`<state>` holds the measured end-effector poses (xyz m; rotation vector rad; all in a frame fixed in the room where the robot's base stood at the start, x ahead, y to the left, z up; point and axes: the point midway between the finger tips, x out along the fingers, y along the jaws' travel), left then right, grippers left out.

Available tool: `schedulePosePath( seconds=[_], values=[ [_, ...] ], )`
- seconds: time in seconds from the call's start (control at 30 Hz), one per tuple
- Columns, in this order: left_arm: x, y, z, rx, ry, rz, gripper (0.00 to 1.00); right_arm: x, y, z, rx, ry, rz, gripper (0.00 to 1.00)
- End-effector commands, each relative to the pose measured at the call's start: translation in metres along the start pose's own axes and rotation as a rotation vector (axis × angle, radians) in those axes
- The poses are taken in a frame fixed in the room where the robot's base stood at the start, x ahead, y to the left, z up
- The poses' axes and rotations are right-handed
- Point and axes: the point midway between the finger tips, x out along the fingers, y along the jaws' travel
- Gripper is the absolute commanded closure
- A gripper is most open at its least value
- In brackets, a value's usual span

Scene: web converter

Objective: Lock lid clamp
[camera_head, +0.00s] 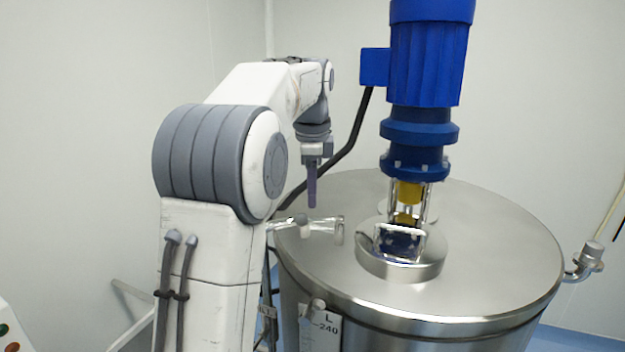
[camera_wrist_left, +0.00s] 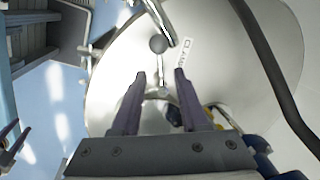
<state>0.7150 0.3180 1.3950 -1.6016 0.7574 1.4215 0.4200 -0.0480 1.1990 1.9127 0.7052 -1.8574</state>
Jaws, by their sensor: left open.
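The steel tank lid (camera_head: 480,235) is round and lies on the tank (camera_head: 440,335). A lid clamp (camera_head: 318,226) with a bright metal bar sits at the lid's left rim. In the left wrist view a clamp (camera_wrist_left: 163,20) shows at the lid's edge, with a dark round knob (camera_wrist_left: 158,44) on a thin rod. My left gripper (camera_head: 312,203) points down above the left rim, near the clamp. In the left wrist view its two dark fingers (camera_wrist_left: 160,74) are apart with nothing gripped; the rod shows between them.
A blue motor (camera_head: 430,50) stands upright on the lid's centre mount (camera_head: 400,262). A black cable (camera_head: 350,140) runs down behind my left gripper. A labelled plate (camera_head: 322,328) is on the tank's side.

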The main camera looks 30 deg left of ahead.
Motion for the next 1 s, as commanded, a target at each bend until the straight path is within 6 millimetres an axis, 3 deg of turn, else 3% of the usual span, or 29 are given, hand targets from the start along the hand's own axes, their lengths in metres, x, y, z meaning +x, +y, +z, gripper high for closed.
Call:
schedulePosePath(
  seconds=[0.2, 0.57, 0.7, 0.87, 1.0],
  values=[
    [-0.032, -0.001, 0.0, 0.0, 0.0, -0.001, 0.56, -0.002, 0.0, 0.0, 0.0, 0.0, 0.0, 0.55],
    [-0.038, 0.0, 0.0, 0.0, 0.0, 0.002, 0.56, -0.002, 0.0, 0.0, 0.0, 0.0, 0.0, 0.55],
    [-0.038, -0.001, 0.001, -0.035, -0.001, -0.001, 1.0, -0.002, 0.0, 0.0, 0.0, 0.0, 0.0, 0.55],
    [-0.039, -0.009, 0.005, -0.294, -0.008, -0.025, 1.0, -0.004, 0.0, 0.0, -0.001, 0.0, 0.0, 0.55],
    [-0.04, -0.021, 0.012, -0.69, -0.005, -0.065, 1.0, -0.007, -0.001, 0.0, -0.001, 0.0, 0.0, 0.55]
  ],
)
